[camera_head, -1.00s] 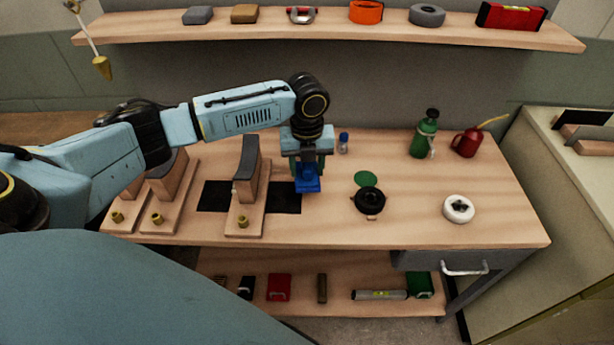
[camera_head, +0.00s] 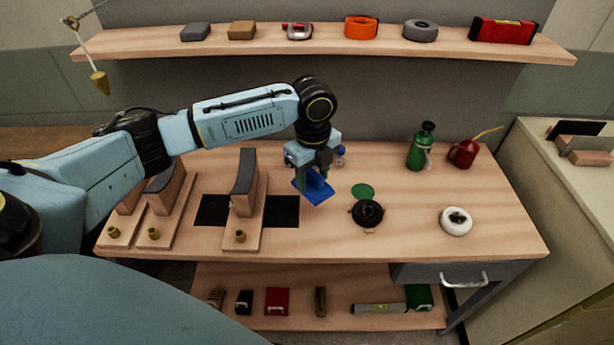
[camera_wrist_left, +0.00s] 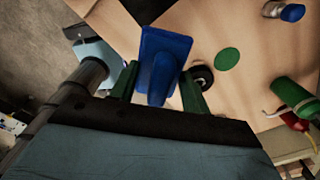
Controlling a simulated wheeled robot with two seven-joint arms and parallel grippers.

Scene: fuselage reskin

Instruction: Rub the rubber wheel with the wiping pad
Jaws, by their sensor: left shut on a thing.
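My left gripper (camera_head: 310,172) is shut on the blue wiping pad (camera_head: 319,192), holding it by its raised grip. The pad is tilted and appears to be above the workbench. In the left wrist view the pad (camera_wrist_left: 165,45) sits between the green fingers of the gripper (camera_wrist_left: 158,90). A black wheel (camera_head: 367,212), which looks like the rubber wheel, lies on the bench to the right of the pad, apart from it. It shows partly hidden behind a finger in the left wrist view (camera_wrist_left: 204,76). My right gripper is out of view.
A green disc (camera_head: 363,191) lies just behind the black wheel. A white ring (camera_head: 456,221) lies farther right. A green bottle (camera_head: 421,148) and a red oil can (camera_head: 464,153) stand at the back right. Wooden stands (camera_head: 244,190) and a black mat (camera_head: 283,211) are left of the pad.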

